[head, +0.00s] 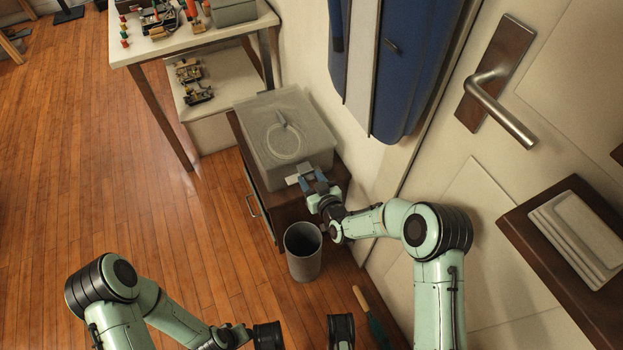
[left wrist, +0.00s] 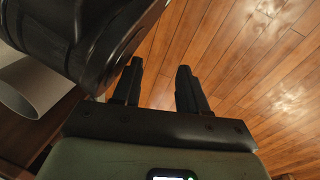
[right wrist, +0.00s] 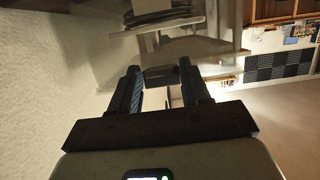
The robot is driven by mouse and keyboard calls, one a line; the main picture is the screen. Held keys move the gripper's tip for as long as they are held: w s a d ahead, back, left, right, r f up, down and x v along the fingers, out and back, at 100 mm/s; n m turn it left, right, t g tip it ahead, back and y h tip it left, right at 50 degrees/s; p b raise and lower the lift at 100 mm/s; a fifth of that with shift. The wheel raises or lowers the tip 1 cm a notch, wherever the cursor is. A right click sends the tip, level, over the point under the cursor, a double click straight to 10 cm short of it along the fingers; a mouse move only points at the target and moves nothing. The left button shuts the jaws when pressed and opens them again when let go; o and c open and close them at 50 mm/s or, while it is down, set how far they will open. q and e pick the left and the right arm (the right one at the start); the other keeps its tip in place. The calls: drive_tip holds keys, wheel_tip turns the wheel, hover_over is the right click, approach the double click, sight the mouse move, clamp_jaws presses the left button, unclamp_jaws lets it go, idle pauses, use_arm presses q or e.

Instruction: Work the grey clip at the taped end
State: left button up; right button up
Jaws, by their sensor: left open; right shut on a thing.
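A grey box-like case (head: 262,150) sits on a dark wooden cabinet, with a pale loop or ring-shaped thing (head: 287,150) on its top. My right gripper (head: 312,180) is at the near edge of the case, shut on a small grey piece (head: 297,180) that looks like the clip. The fingers cover much of it, and I cannot make out any tape. In the right wrist view the fingers (right wrist: 160,75) reach toward the case edge. My left gripper (left wrist: 158,75) is open and empty above the wooden floor, well away from the case.
A grey bin (head: 303,250) stands on the floor before the cabinet. A worktable (head: 160,48) with tools is at the back left. A door with a metal handle (head: 500,108) and a dark shelf (head: 570,250) are on the right.

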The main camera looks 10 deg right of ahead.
use_arm(q)
drive_tip(key=w+r+t+p, duration=0.2)
drive_tip(key=w+r, duration=0.3)
use_arm(e)
drive_tip(key=shift+r+g+h, duration=0.3)
drive_tip(key=shift+r+g, duration=0.6)
drive_tip(key=shift+g, duration=0.1)
drive_tip(key=shift+w+r+g+p, duration=0.1)
drive_tip(key=shift+r+g+p, duration=0.15)
drive_tip(key=shift+g+p, duration=0.5)
use_arm(q)
drive_tip(key=shift+g, duration=0.7)
drive_tip(key=shift+s+d+r+p, duration=0.1)
drive_tip(key=shift+s+d+r, duration=0.2)
drive_tip(key=shift+s+d, duration=0.25)
drive_tip(key=shift+s+d+r+p, duration=0.1)
drive_tip(key=shift+s+d+r, duration=0.25)
drive_tip(key=shift+s, duration=0.35)
drive_tip(key=shift+s+d+r+p, duration=0.1)
drive_tip(key=shift+s+d+r, duration=0.25)
drive_tip(key=shift+s, duration=0.3)
use_arm(e)
drive_tip(key=shift+g+h, duration=0.3)
drive_tip(key=shift+g, duration=0.05)
drive_tip(key=o, duration=0.8)
drive_tip(key=shift+r, duration=0.1)
